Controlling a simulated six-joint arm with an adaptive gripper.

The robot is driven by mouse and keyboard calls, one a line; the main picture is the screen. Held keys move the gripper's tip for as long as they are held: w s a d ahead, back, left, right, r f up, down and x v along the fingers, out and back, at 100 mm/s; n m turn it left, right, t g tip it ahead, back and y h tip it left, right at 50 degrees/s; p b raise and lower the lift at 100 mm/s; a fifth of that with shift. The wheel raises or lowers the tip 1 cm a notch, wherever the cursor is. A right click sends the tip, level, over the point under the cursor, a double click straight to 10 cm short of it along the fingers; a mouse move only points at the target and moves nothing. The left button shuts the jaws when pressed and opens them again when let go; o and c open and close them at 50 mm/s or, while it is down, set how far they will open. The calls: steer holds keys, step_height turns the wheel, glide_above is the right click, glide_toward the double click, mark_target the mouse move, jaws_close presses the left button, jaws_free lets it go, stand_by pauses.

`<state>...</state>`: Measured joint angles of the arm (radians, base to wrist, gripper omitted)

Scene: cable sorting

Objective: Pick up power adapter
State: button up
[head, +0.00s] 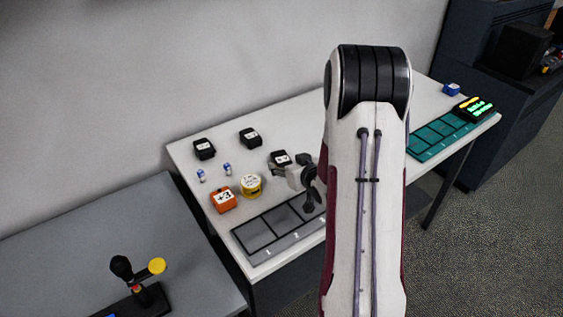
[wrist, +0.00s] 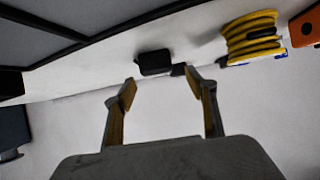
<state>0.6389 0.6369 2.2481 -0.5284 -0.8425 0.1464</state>
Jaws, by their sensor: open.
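Several black boxes with white labels look like power adapters. One (head: 281,158) is right by my gripper (head: 288,171), and two more stand farther back, one at the left (head: 204,149) and one beside it (head: 250,138). In the wrist view, a black block (wrist: 155,62) lies just beyond the tips of my gripper (wrist: 168,88), roughly between them. The fingers are apart and nothing is held. A smaller dark piece (wrist: 180,70) shows next to the block; I cannot tell what it is.
A yellow cable coil (head: 251,186) and an orange box (head: 223,200) stand left of my gripper. A grey divided tray (head: 262,258) lies at the front edge. Two small blue-white items (head: 227,169) are behind. A green tray (head: 425,145) lies right, past my arm.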

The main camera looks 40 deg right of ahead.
mark_target(283, 159)
steer(key=shift+w+f, duration=0.1)
steer(key=shift+w, duration=0.15)
steer(key=shift+d, duration=0.1)
steer(key=shift+x, duration=2.6)
steer(key=shift+d, duration=0.15)
steer(key=c, duration=1.3)
